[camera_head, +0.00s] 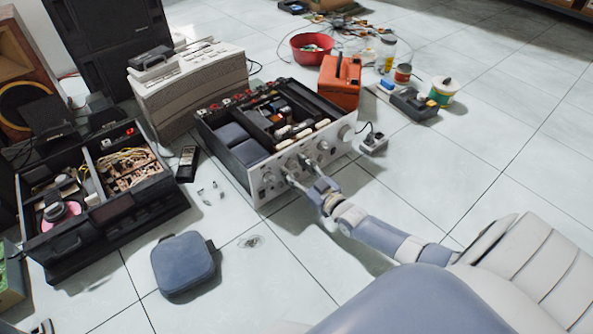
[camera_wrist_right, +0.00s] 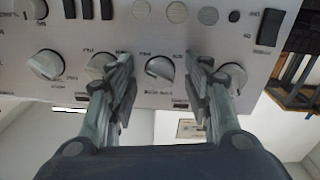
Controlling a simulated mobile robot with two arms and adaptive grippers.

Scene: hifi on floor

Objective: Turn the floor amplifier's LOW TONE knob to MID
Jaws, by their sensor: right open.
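The floor amplifier (camera_head: 317,150) stands open-topped on the tiles, with a silver front panel carrying several knobs. My right gripper (camera_head: 297,169) reaches the panel from the front right, open. In the right wrist view the panel (camera_wrist_right: 130,100) fills the upper part, and the open fingers of my gripper (camera_wrist_right: 160,65) point at it. A round silver knob (camera_wrist_right: 160,70) shows between them, not gripped. The left finger partly covers another knob (camera_wrist_right: 100,65); the right finger overlaps a third knob (camera_wrist_right: 232,78). The labels are too blurred to tell which is LOW TONE. My left gripper does not show.
An opened black case (camera_head: 115,215) with wiring stands at left. A blue-grey pad (camera_head: 183,264) lies on the floor in front. The tiles at right are mostly clear.

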